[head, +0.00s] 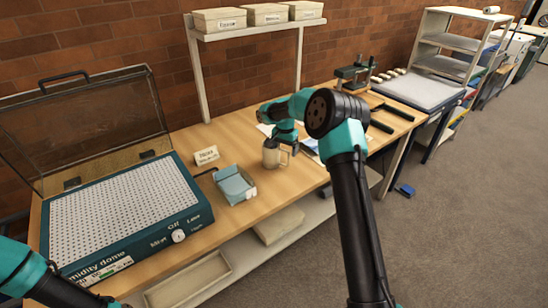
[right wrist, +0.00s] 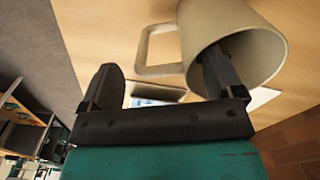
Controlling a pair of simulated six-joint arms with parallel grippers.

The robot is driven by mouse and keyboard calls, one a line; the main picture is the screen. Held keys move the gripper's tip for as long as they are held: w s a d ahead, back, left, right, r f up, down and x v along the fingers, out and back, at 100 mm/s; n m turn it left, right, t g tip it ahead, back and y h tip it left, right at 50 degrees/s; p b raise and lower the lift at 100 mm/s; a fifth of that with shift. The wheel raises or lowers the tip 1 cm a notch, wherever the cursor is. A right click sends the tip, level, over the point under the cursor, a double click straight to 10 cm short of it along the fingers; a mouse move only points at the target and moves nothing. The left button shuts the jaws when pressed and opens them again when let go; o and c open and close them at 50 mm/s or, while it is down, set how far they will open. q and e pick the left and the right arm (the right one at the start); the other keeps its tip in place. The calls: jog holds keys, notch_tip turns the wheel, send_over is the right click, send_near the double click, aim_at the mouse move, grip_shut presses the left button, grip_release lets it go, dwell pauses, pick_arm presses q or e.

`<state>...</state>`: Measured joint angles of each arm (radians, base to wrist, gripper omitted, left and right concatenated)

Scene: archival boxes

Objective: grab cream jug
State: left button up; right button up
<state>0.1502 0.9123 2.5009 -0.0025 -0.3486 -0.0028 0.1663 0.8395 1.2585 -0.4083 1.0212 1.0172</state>
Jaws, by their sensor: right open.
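The cream jug (head: 270,158) stands upright on the wooden bench, its handle toward the right in the head view. In the right wrist view the jug (right wrist: 262,22) shows large at the upper right, with its mouth facing the camera. My right gripper (head: 284,143) is at the jug's top. In the right wrist view the right gripper (right wrist: 160,68) is open: one finger overlaps the jug's mouth and seems to reach into it, and the other is outside, beyond the handle (right wrist: 150,50). Contact cannot be told. Part of my left arm shows at the lower left; its gripper is out of frame.
A large humidity dome (head: 128,208) with raised lid fills the bench's left. A shelf with archival boxes (head: 267,14) stands behind. Papers lie by the jug's right.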

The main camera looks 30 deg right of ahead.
jog(key=shift+f, duration=1.4)
jog(key=shift+c, duration=0.3)
jog(key=c, duration=1.2)
